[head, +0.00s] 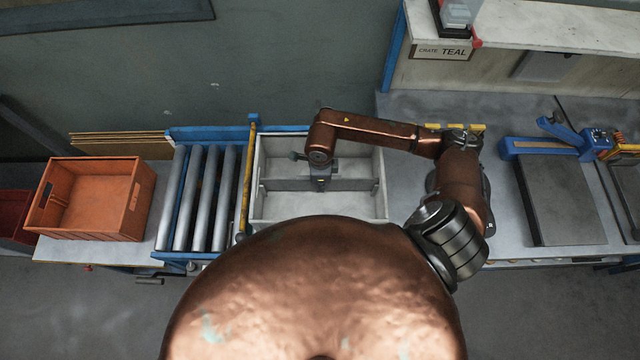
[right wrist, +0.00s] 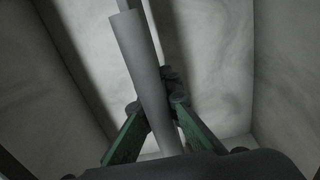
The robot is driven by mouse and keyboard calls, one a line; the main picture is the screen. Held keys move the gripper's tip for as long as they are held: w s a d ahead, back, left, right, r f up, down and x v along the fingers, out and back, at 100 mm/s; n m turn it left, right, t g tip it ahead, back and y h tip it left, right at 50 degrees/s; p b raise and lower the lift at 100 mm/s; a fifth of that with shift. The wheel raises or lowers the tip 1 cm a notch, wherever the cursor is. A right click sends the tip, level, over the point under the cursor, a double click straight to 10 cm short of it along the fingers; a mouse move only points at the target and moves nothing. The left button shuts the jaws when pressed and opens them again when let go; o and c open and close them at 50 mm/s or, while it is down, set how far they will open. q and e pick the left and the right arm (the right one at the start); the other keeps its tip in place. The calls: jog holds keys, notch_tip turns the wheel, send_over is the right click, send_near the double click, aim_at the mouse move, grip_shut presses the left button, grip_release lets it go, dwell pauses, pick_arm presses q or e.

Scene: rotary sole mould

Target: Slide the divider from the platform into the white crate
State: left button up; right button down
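The white crate (head: 384,205) stands in the middle of the bench. The divider (head: 345,184) is a thin grey panel standing upright inside it, running left to right across the crate. In the right wrist view the divider (right wrist: 145,75) shows as a long grey edge passing between my fingers. My right gripper (head: 320,181) reaches down into the crate at the divider. In the right wrist view its green-sided fingers (right wrist: 157,106) close on both sides of the divider. The divider's lower edge is hidden. My left gripper is not in view.
A roller conveyor (head: 205,195) and an orange crate (head: 95,200) lie to the left. A dark platform (head: 570,200) with a blue clamp-like frame (head: 550,145) is at the right. A shelf with a "CRATE TEAL" sign (head: 443,51) stands behind. My own body hides the front middle.

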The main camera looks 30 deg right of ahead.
jog(key=shift+f+b, duration=1.2)
jog(key=shift+f, duration=0.3)
jog(key=c, duration=2.1)
grip_release()
jog(key=shift+r, duration=0.25)
notch_tip(320, 180, up, 12)
jog(key=shift+f, duration=0.25)
